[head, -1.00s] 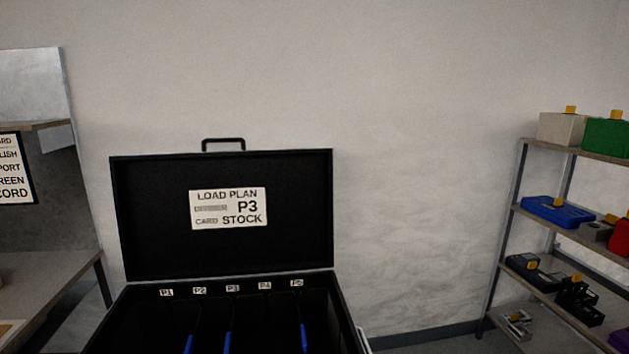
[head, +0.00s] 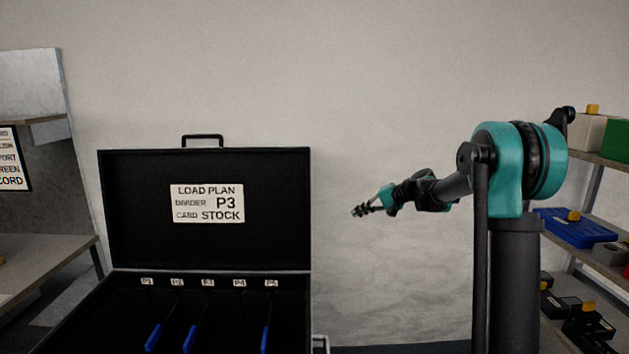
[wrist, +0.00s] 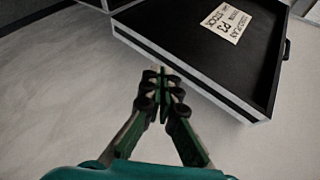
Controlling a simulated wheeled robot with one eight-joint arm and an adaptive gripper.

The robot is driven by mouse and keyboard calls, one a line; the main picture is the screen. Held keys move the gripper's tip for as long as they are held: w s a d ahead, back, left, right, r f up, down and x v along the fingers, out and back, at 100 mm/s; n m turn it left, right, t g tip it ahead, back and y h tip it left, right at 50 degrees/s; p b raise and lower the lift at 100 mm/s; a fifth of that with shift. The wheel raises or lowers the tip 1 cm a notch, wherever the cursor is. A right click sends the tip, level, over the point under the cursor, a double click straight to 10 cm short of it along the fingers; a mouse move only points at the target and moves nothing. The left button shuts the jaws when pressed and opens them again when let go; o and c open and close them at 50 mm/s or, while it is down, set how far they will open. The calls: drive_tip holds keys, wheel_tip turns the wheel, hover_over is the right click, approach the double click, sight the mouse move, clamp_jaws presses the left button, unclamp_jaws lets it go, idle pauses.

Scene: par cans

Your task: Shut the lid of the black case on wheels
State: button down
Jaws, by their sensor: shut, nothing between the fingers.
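The black case (head: 200,312) stands open at the lower left of the head view. Its lid (head: 140,185) is raised upright at the back, with a handle (head: 203,138) on its top edge and a white label (head: 207,203) inside. In the wrist view the lid (wrist: 258,45) fills the upper right, with its pale edge towards me. My gripper (head: 358,211) is to the right of the lid, apart from it, shut and empty. It also shows in the wrist view (wrist: 160,78). The case's wheels are not in view.
A workbench (head: 40,262) is at the left. The wall behind the case is bare.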

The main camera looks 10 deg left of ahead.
drive_tip(key=w+a+r+g+y, duration=0.1)
drive_tip(key=w+a+r+y, duration=0.2)
drive_tip(key=w+a, duration=0.35)
drive_tip(key=w+a+r+y, duration=0.3)
drive_tip(key=w, duration=0.6)
drive_tip(key=shift+m, duration=0.4)
drive_tip(key=a, duration=0.6)
drive_tip(key=w+a, duration=0.1)
drive_tip(key=a, duration=0.2)
drive_tip(key=shift+w+a+f, duration=0.1)
drive_tip(key=shift+a+f, duration=0.25)
